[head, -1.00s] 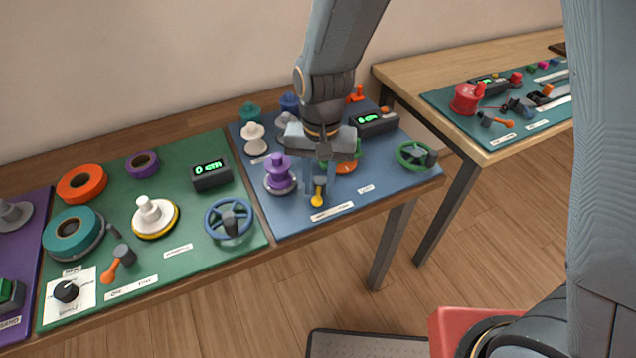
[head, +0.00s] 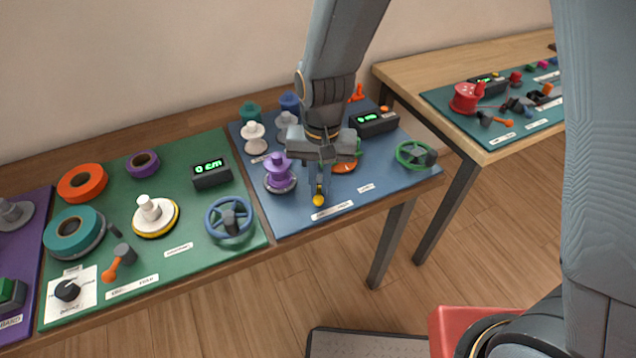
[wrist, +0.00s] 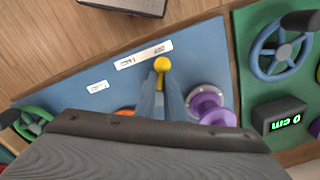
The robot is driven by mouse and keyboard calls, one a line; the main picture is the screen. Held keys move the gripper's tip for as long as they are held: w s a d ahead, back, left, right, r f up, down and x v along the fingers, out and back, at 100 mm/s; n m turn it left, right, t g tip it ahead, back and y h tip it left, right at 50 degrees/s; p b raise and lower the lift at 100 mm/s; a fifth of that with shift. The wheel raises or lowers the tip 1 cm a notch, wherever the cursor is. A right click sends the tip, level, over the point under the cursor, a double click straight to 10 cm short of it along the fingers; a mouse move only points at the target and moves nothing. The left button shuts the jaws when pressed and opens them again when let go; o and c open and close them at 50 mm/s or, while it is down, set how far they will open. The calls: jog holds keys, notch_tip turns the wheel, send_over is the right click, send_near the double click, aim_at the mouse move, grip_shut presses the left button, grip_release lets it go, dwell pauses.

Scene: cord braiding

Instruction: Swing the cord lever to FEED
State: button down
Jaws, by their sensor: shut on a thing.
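The cord lever (head: 318,200) has a yellow knob and stands near the front edge of the blue mat, just behind a white label. Its yellow knob also shows in the wrist view (wrist: 162,64), between the fingertips. My gripper (head: 319,190) points down over the blue mat, and its fingers (wrist: 164,88) are shut on the lever. The lever's base and pivot are mostly hidden by the fingers. The label's lettering (head: 333,210) is too small to read.
A purple spool (head: 279,174) stands close to the left of my gripper. An orange disc (head: 343,166) lies behind it, and a green handwheel (head: 416,155) is at the right. A black display (head: 374,122) stands at the back. The green mat (head: 180,215) lies to the left.

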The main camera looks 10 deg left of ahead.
jog(key=n, duration=0.1)
jog(key=d+n, duration=0.1)
jog(key=n, duration=0.1)
jog(key=shift+w+n+p, duration=0.1)
jog(key=shift+n+p, duration=0.2)
jog(key=shift+p, duration=0.1)
jog(key=n, duration=0.2)
jog(key=shift+w+d+n, duration=0.2)
jog(key=shift+d+n, duration=0.05)
jog(key=shift+n, duration=0.05)
jog(key=n, duration=0.4)
jog(key=w+d+n, duration=0.1)
jog(key=shift+w+n, duration=0.1)
jog(key=shift+n, duration=0.3)
jog(key=c, duration=1.9)
grip_release()
jog(key=shift+o, duration=0.2)
notch_tip(320, 180, up, 8)
jog(key=shift+b, duration=0.45)
